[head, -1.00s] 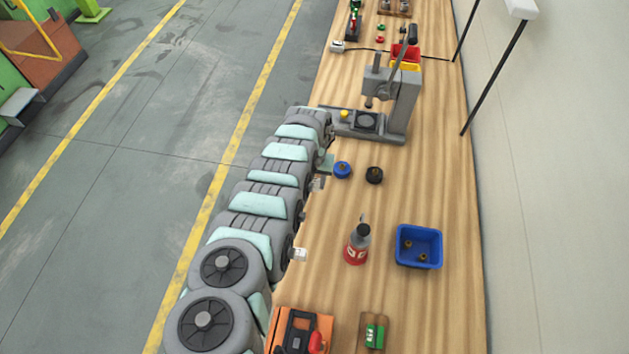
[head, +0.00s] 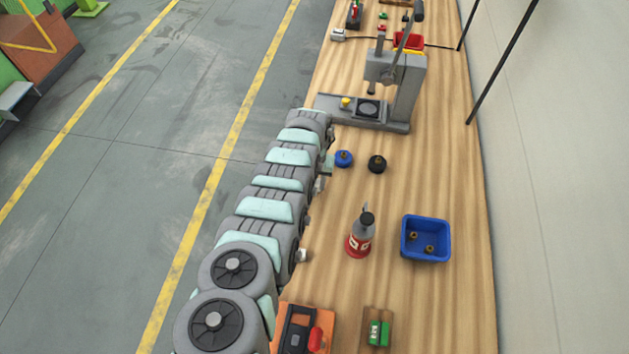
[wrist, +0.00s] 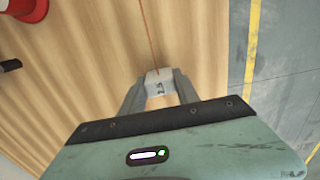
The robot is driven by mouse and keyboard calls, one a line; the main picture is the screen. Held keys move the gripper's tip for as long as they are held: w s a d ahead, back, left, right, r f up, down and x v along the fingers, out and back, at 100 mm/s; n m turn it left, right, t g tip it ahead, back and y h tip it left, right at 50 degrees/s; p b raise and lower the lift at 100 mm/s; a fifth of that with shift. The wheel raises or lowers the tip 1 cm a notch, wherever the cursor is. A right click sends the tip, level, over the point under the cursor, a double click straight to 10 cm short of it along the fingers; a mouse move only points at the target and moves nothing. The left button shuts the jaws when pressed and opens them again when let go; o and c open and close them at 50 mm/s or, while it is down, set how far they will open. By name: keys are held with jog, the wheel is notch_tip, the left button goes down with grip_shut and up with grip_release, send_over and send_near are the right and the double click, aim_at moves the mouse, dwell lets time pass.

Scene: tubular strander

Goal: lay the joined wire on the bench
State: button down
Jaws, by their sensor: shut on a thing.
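In the wrist view my gripper (wrist: 158,92) is shut on a small pale block with dark marks (wrist: 159,80). A thin copper-coloured wire (wrist: 152,38) runs from this block to the top edge of the picture, over the wood. The wire's far end is out of view, and a join cannot be made out. The bench (head: 395,190) is pale wood. In the head view my gripper (head: 328,166) is at the bench's left edge, left of a blue knob-like part (head: 344,158), mostly hidden by my arm. Its height above the bench is unclear.
A black round part (head: 377,163) sits right of the blue one. A grey press (head: 398,95) stands beyond.

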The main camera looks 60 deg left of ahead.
jog(key=shift+f, duration=0.3)
dwell(0.5)
jog(key=c, duration=0.8)
grip_release()
notch_tip(320, 180, up, 4)
jog(key=shift+f+p, duration=0.2)
jog(key=shift+p, duration=1)
jog(key=shift+a+r, duration=0.1)
jog(key=shift+r, duration=0.25)
jog(key=shift+r+b, duration=0.35)
jog(key=shift+r, duration=2.85)
